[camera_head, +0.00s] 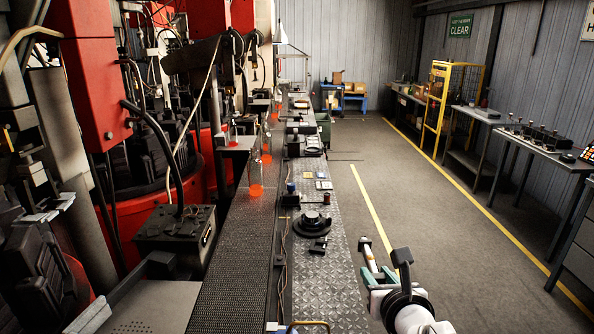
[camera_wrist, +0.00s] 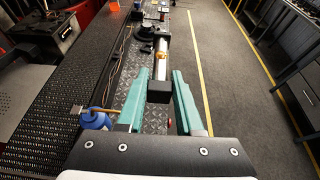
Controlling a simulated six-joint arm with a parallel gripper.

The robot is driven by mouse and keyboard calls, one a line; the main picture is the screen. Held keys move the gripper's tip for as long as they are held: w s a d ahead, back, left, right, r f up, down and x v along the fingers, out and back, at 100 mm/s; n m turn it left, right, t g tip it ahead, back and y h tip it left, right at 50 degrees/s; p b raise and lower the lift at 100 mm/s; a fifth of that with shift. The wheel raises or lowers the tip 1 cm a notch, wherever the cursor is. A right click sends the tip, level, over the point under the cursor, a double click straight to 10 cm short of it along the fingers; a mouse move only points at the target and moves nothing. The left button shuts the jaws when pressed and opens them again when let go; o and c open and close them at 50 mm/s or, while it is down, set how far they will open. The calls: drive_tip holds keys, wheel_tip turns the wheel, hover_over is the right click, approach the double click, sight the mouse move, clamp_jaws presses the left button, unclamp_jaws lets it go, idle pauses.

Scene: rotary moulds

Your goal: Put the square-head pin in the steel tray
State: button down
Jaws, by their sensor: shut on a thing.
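My gripper (camera_head: 372,268) is at the lower right of the head view, over the right edge of the tread-plate bench. Its two teal fingers show in the wrist view (camera_wrist: 160,72), closed on a pin. The pin (camera_head: 367,253) has a dark blocky head and a pale shaft, and points away from me. I cannot pick out the steel tray with certainty in either view.
The tread-plate bench (camera_head: 327,275) carries a black round fixture (camera_head: 312,222) and small parts. A conveyor (camera_head: 240,260) with glowing orange glass (camera_head: 256,190) runs on its left. Open floor lies right; side tables (camera_head: 540,146) stand beyond.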

drive_tip(key=s+a+r, duration=0.5)
drive_tip(key=s+r, duration=0.3)
drive_tip(key=s, duration=0.1)
drive_tip(key=w+d+f+n+g+y, duration=0.2)
drive_tip(key=w+d+f+n+y, duration=0.4)
drive_tip(key=w+f, duration=0.4)
drive_tip(key=s+d+f+n+g+y, duration=0.35)
drive_tip(key=s+f+n+g, duration=0.25)
drive_tip(key=s+f, duration=0.2)
drive_tip(key=s+d+f+n+g+y, duration=0.2)
drive_tip(key=s+f+n+g+y, duration=0.3)
drive_tip(key=s+f, duration=0.35)
drive_tip(key=shift+n+g+h, duration=0.3)
drive_tip(key=shift+n+h, duration=0.1)
drive_tip(key=shift+h, duration=0.15)
drive_tip(key=w+a+f, duration=0.2)
drive_tip(key=a, duration=0.1)
drive_tip(key=w+a+f, duration=0.2)
drive_tip(key=a, duration=0.1)
drive_tip(key=w+a+f, duration=0.1)
drive_tip(key=a+f, duration=0.1)
drive_tip(key=shift+w+a, duration=0.4)
wheel_tip(320, 180, down, 4)
drive_tip(key=shift+w+a+f, duration=0.1)
drive_tip(key=shift+f, duration=0.1)
